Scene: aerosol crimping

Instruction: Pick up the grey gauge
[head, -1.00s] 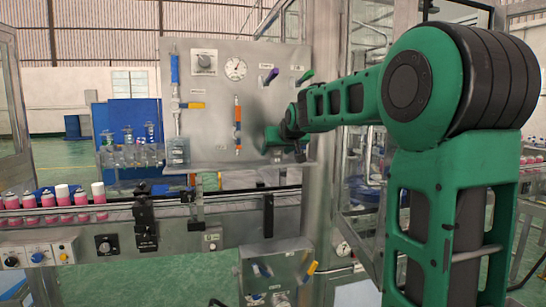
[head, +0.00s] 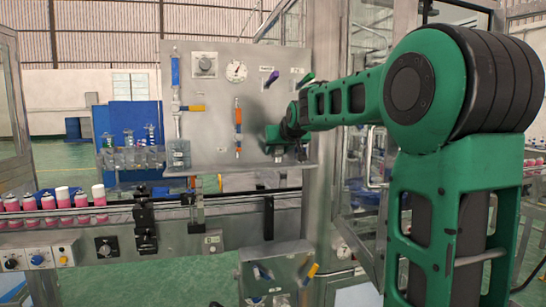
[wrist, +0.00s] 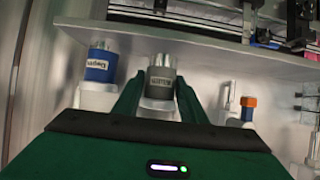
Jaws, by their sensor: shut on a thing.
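The grey gauge (wrist: 160,83) is a short grey cylinder with a white label and metal pins at its end. It sits between the two green fingers of my gripper (wrist: 158,98) in the wrist view. The fingers are shut on it. In the head view my gripper (head: 278,154) is at the right end of the steel panel's ledge, and the gauge is too small to make out there. Whether it touches the ledge cannot be told.
A blue labelled cylinder (wrist: 100,66) stands left of the grey gauge, in a white holder. An orange-capped part (wrist: 248,106) is to the right. The steel panel (head: 215,110) is close behind my gripper. A conveyor with pink cans (head: 82,200) runs below.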

